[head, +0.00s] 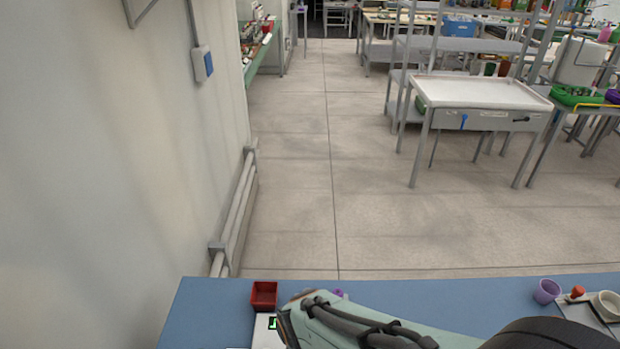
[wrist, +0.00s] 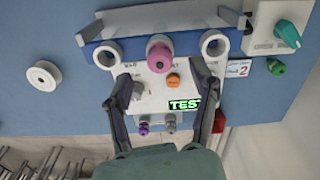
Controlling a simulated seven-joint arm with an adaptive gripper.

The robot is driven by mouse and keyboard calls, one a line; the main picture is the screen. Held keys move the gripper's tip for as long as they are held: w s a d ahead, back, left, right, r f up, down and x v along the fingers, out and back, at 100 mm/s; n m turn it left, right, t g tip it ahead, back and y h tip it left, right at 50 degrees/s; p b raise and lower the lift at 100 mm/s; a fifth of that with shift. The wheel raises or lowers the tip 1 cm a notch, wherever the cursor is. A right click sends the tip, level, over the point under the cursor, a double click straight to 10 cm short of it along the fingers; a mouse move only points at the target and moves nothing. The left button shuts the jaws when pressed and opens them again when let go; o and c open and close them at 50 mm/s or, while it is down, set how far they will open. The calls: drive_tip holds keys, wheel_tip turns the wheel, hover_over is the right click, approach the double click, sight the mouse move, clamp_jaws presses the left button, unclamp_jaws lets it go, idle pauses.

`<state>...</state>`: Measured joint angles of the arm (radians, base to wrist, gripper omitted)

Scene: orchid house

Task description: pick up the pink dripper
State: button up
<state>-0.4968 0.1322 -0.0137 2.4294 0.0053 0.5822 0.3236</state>
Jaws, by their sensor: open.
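The pink dripper (wrist: 159,52) shows in the wrist view as a pink round-ended piece with a paler end, at the middle of a rail between two white rings. My gripper (wrist: 163,88) is open, its two fingers spread to either side over the white panel below the dripper in the picture. Nothing is between the fingers in their grip, and the dripper lies just beyond the fingertips. How far above it the fingers are, I cannot tell. In the head view my arm hides most of the panel.
The white panel has an orange knob (wrist: 173,80), a TEST display (wrist: 185,104), and small purple (wrist: 143,128) and grey pieces. A red bin (head: 264,294) stands beside it. A green piece (wrist: 277,66), a teal-knobbed box (wrist: 262,28) and a white spool (wrist: 42,77) lie around. A purple cup (head: 546,291) stands right.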

drive_tip(key=shift+f, duration=1.9)
drive_tip(key=c, duration=0.9)
